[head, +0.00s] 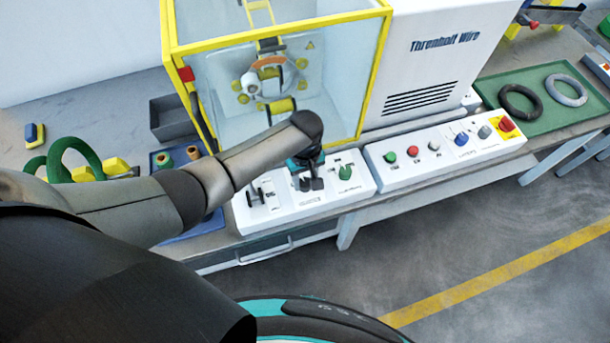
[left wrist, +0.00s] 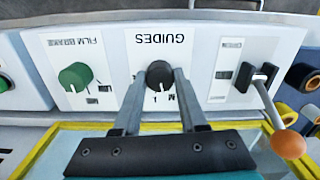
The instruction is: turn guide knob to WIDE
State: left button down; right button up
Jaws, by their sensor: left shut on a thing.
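The guide knob (left wrist: 159,74) is black and round, on a white panel marked GUIDES, upside down in the left wrist view. My left gripper (left wrist: 162,80) is shut on it, one finger on each side. A pale mark on the knob points toward the bottom of that view. Its scale lettering is partly covered by the fingers, so I cannot read the setting. In the head view my left gripper (head: 308,184) is over the middle of the white control panel (head: 290,217) and hides the knob. My right gripper is not in view.
A green film brake knob (head: 345,172) and a black lever (head: 256,192) flank the gripper. The yellow-framed clear guard (head: 350,75) stands behind. A second panel (head: 400,175) with buttons and a green tray (head: 545,118) with two coils lie to the right.

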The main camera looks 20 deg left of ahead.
pick_arm(q)
jog(key=m+p, duration=0.1)
jog(key=m, duration=0.3)
jog(key=shift+m+p, duration=0.3)
jog(key=shift+p, duration=0.05)
jog(key=m+p, duration=0.1)
jog(key=m, duration=0.3)
jog(key=shift+m, duration=0.3)
jog(key=m, duration=0.4)
jog(key=shift+m, duration=0.3)
jog(key=shift+m+p, duration=0.3)
jog(key=shift+m, duration=2)
jog(key=shift+c, duration=2.2)
grip_release()
